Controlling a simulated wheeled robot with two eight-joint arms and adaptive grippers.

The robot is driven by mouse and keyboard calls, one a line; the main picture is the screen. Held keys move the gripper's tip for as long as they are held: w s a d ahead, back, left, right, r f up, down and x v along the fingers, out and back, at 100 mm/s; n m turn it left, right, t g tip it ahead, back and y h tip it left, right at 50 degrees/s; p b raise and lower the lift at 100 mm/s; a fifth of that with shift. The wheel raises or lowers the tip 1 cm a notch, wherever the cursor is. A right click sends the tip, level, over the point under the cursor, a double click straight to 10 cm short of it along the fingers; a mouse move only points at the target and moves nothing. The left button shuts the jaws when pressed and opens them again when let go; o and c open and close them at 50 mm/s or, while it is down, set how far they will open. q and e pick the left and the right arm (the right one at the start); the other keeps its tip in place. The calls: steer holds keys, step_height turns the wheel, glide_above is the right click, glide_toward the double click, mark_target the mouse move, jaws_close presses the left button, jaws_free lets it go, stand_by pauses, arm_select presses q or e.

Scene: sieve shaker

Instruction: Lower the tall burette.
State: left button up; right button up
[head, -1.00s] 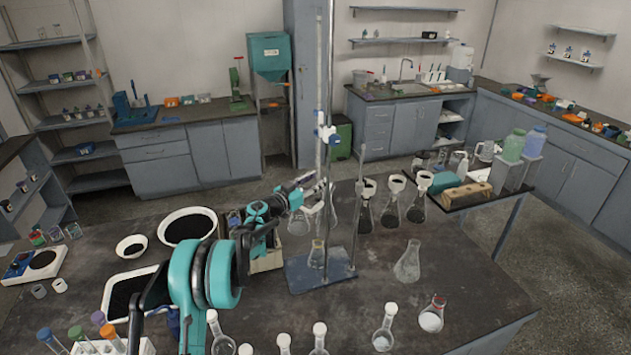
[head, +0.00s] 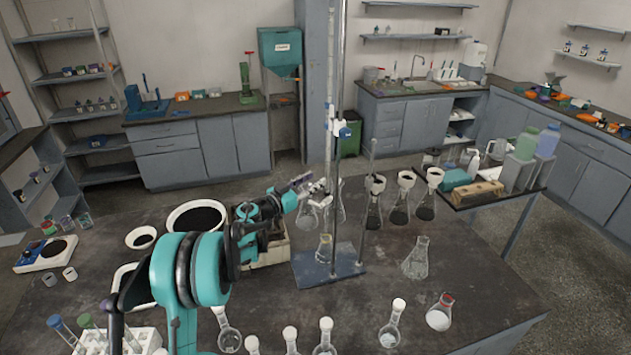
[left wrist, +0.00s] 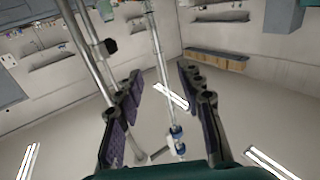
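The tall burette (head: 330,85) is a thin clear upright tube, held by a blue and white clamp (head: 342,131) on a metal stand with a blue base (head: 325,266). An Erlenmeyer flask (head: 324,248) stands on the base below it. My left gripper (head: 318,188) is beside the burette's lower part, below the clamp. In the left wrist view its two dark-padded fingers (left wrist: 155,105) are spread wide. The burette (left wrist: 157,45) runs between them with visible gaps on both sides. The stand's rod (left wrist: 90,50) passes by the left finger. My right gripper is out of view.
Flasks with black-filled funnels (head: 400,198) stand right of the stand, with a clear flask (head: 416,258) nearer. Stoppered flasks line the near edge. A white bowl of black grains (head: 196,215) sits left. The right front tabletop is fairly clear.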

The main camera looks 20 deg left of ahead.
arm_select(q)
steer(key=s+a+r+p, duration=0.2)
steer(key=s+r+p, duration=0.1)
steer(key=r, duration=0.3)
steer(key=shift+s+r, duration=0.4)
steer(key=shift+s, duration=0.25)
